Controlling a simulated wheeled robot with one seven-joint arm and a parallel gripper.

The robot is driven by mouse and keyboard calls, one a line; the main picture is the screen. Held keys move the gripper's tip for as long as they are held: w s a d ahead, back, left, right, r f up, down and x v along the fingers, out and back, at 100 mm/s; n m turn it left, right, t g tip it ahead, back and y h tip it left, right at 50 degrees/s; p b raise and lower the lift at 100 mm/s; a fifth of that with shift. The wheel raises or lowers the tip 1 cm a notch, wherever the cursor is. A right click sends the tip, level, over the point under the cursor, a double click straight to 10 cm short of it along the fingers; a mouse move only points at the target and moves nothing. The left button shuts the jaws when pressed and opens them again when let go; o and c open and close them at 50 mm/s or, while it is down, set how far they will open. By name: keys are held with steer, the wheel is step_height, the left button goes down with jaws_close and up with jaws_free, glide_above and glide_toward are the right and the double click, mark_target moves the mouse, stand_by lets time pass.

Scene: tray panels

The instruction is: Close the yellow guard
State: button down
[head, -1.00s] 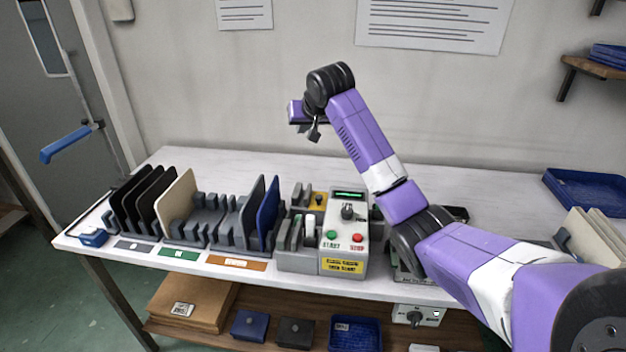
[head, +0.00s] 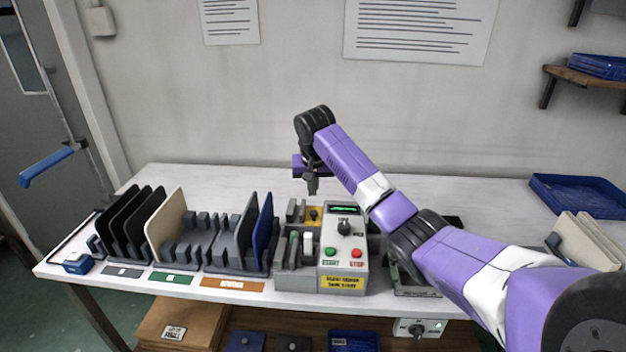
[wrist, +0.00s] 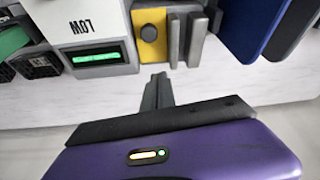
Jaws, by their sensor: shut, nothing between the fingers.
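The yellow guard (head: 314,215) is a small yellow plate with a dark round knob, on the machine at the back left of its control box. In the wrist view the yellow guard (wrist: 149,40) stands just past my fingertips, beside grey upright plates (wrist: 184,38). My gripper (head: 312,190) is shut and empty, pointing down above and behind the guard. In the wrist view my gripper (wrist: 158,80) shows its fingers together, apart from the guard.
The control box (head: 344,255) has a green display, a knob, and green and red buttons. Racks with black, cream and blue panels (head: 263,232) stand to its left. A blue tray (head: 580,195) lies at the right. The table behind the machine is clear.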

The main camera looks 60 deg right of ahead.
mark_target(314, 212)
steer(key=x, duration=0.2)
steer(key=shift+d+f, duration=0.1)
steer(key=shift+f, duration=0.15)
steer(key=shift+s+a+p, duration=0.35)
steer(key=shift+s+a, duration=0.15)
steer(key=shift+a, duration=0.35)
steer(key=shift+s+a+f, duration=0.15)
steer(key=shift+s+a, duration=0.35)
steer(key=shift+a, duration=0.4)
